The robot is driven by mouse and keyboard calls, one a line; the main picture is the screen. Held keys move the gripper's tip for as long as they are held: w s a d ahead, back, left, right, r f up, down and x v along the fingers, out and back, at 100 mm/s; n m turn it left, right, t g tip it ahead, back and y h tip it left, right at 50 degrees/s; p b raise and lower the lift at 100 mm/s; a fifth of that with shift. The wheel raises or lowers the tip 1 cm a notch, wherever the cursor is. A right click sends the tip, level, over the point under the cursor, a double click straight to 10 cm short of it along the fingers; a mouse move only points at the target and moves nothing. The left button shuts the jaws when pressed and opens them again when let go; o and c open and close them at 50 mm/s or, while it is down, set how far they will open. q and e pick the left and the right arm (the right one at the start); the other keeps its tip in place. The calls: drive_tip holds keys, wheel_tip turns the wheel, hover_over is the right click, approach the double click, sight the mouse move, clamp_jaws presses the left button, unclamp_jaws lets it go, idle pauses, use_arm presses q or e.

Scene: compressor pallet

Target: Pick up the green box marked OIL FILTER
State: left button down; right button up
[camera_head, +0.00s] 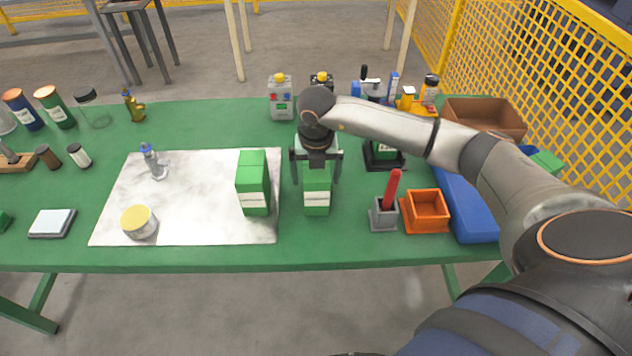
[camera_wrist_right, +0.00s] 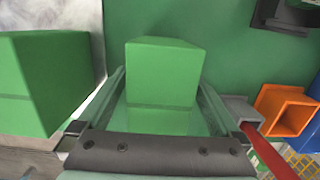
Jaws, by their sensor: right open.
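Two green boxes with white label bands stand near the middle of the table; the print on them is too small to read. One box (camera_head: 317,200) stands on the green tabletop just right of the white marbled sheet, directly below my right gripper (camera_head: 316,177). The other box (camera_head: 252,184) stands on the sheet's right edge, left of the gripper. My right gripper is open, its fingers on either side of the first box. In the right wrist view that box (camera_wrist_right: 163,75) lies between the fingers, with a gap visible on each side. The other box (camera_wrist_right: 45,80) is at the left.
The marbled sheet (camera_head: 200,215) holds a yellow-lidded jar (camera_head: 138,221) and a small metal fitting (camera_head: 153,163). Right of the gripper stand a grey holder (camera_head: 383,215) with a red stick and an orange bin (camera_head: 426,211). A grey canister (camera_head: 281,98) stands behind.

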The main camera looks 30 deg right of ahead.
drive_tip(key=shift+f, duration=0.1)
drive_tip(key=shift+c, duration=0.4)
clamp_jaws()
idle(0.5)
